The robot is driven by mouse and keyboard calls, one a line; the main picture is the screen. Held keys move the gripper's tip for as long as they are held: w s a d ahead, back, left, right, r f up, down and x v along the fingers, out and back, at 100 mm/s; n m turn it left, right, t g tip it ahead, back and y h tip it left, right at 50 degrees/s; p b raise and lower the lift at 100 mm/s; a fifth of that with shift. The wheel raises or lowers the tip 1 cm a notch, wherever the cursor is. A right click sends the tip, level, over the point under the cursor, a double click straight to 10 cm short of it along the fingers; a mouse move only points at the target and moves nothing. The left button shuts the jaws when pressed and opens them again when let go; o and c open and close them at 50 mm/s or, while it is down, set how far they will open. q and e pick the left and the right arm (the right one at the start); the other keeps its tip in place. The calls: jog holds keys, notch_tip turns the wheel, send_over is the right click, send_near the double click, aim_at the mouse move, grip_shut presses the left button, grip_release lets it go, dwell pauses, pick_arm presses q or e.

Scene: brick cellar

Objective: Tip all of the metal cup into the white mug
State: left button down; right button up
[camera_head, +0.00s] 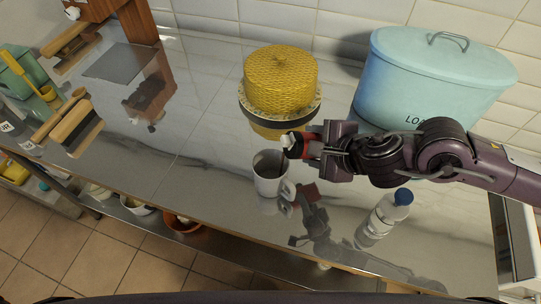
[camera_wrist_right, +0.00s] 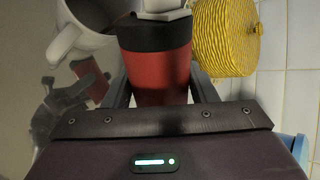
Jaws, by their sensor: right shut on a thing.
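The white mug (camera_head: 266,183) stands upright on the counter, left of my right gripper; it also shows at the upper left of the right wrist view (camera_wrist_right: 92,40). Brown shows inside it; I cannot tell how full it is. My right gripper (camera_head: 320,148) is shut on the metal cup (camera_head: 304,146), which is red with a black band and a pale end. The cup lies on its side in the air, its pale end near and above the mug's rim. The cup fills the middle of the right wrist view (camera_wrist_right: 158,75). My left gripper is not in view.
A yellow woven container (camera_head: 280,80) stands behind the mug. A pale blue bin (camera_head: 420,75) stands behind my right arm. A bottle with a blue cap (camera_head: 382,218) stands near the front edge. Wooden items (camera_head: 65,122) lie at left; the counter left of the mug is clear.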

aim_at(307, 141)
jog(key=shift+r+h+p, duration=0.25)
jog(key=shift+h+p, duration=0.05)
jog(key=shift+p, duration=0.2)
jog(key=shift+s+a+r+n+h+p, duration=0.15)
jog(key=shift+a+r+n+h+p, duration=0.35)
jog(key=shift+p, duration=1)
jog(key=shift+a+f, duration=0.1)
jog(key=shift+a+p, duration=0.2)
jog(key=shift+p, duration=0.55)
jog(key=shift+s+a+r+n+t+h+p, duration=0.15)
jog(key=shift+r+n+t+h+p, duration=0.2)
jog(key=shift+h+p, duration=0.3)
jog(key=shift+a+r+n+t+h+p, duration=0.15)
jog(key=shift+r+h+p, duration=0.3)
jog(key=shift+p, duration=0.35)
